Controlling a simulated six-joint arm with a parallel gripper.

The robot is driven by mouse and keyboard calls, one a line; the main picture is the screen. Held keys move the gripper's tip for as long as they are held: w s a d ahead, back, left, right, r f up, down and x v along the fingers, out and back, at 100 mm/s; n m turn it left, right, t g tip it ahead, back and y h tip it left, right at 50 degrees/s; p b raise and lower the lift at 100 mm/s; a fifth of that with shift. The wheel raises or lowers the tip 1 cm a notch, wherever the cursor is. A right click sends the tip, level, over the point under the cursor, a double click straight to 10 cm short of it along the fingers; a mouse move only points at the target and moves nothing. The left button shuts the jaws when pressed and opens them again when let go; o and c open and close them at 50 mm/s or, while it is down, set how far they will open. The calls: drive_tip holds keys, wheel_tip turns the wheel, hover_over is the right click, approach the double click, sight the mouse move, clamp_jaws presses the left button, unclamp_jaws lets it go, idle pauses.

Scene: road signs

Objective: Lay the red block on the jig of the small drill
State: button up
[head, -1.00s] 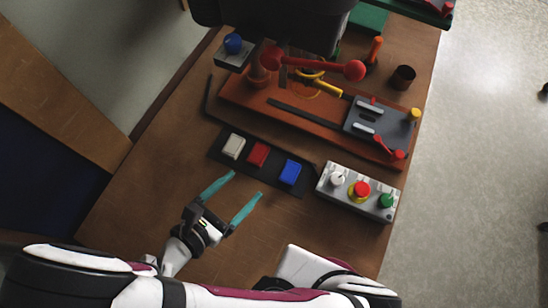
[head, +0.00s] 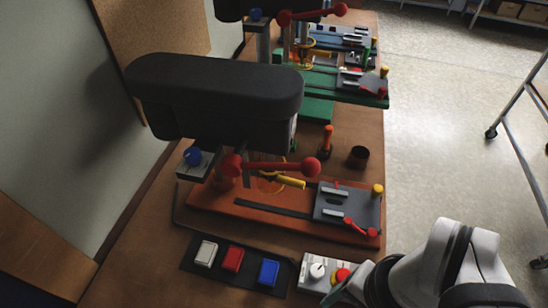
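The red block (head: 232,260) sits in a black tray (head: 217,280), between a white block (head: 206,254) and a blue block (head: 268,272). The nearest drill (head: 215,95) has a black head, a red-knobbed lever and an orange base (head: 225,208). A grey jig plate (head: 335,207) with a red clamp handle lies at the right of that base. Two more drills stand behind, one on a green base (head: 345,93), one with blue parts. I cannot tell which drill is the small one. My gripper (head: 350,286) shows only as teal finger parts by the control box; its opening is hidden.
The control box (head: 312,268) with a white knob and a red button on yellow stands right of the tray, partly covered by my arm. A dark cup (head: 358,156) and an orange-handled tool (head: 326,142) stand behind the orange base. The wooden table's right edge is close.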

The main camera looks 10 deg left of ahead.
drive_tip(key=m+t+h, duration=0.2)
drive_tip(key=m+t, duration=1.2)
drive_tip(key=m, duration=1.7)
approach(231, 263)
drive_tip(key=x, duration=0.9)
drive_tip(key=shift+w, duration=0.1)
clamp_jaws()
